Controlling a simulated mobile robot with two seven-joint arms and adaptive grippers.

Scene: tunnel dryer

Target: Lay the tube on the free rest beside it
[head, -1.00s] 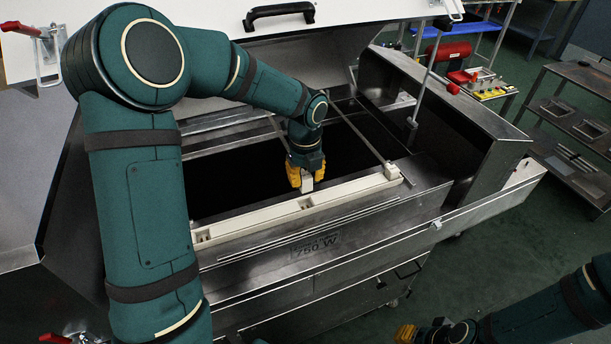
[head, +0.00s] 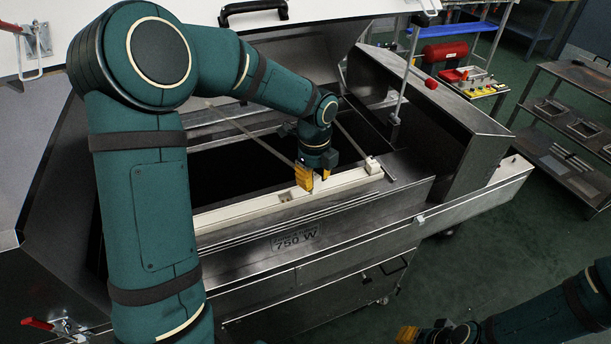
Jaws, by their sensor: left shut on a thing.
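The thin tube (head: 250,132) runs slanting over the dark open chamber, from the back left to my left gripper (head: 314,180). That gripper has yellow fingers and is shut on the tube's near end, just above the white rail (head: 240,210). The rail has notched rests; one notch (head: 287,195) shows just left of the fingers. A white end block (head: 373,166) stands at the rail's right end, with another thin rod (head: 350,140) reaching it. The exact grip contact is hidden by the fingers. My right gripper (head: 406,334) shows only partly at the bottom edge.
The raised white lid with a black handle (head: 253,8) is behind my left arm. A steel housing (head: 430,120) and an upright post (head: 403,85) stand right of the chamber. A shelf rack (head: 570,120) is farther right; green floor lies between.

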